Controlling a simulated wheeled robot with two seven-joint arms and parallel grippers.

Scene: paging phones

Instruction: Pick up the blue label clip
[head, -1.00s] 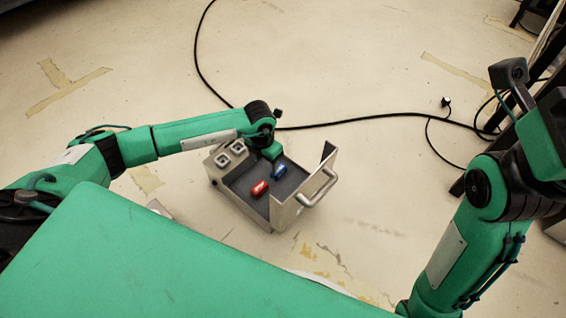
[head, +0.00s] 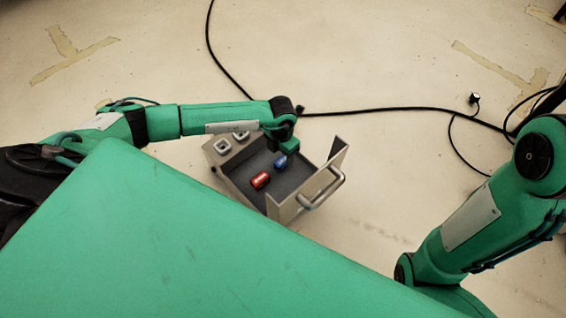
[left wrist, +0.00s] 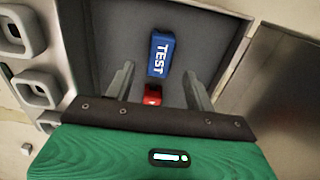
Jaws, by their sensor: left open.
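The blue label clip (head: 280,161) is a small blue block lying in the grey-floored metal tray (head: 238,185). In the left wrist view the blue clip (left wrist: 160,54) shows white letters "TEST". My left gripper (head: 287,146) is at the tray's far side, just beyond the blue clip in the head view. In the left wrist view its two fingers (left wrist: 159,72) are spread apart and empty, with the blue clip ahead, between and beyond their tips. I cannot tell the exact height above it. My right arm shows, but its gripper is out of view.
A red clip (head: 261,180) lies in the tray near the blue one; it also shows between the fingers in the left wrist view (left wrist: 153,94). The tray has a handle (head: 327,190) and square sockets (head: 223,146) on opposite sides. A black cable (head: 400,110) runs across the floor behind.

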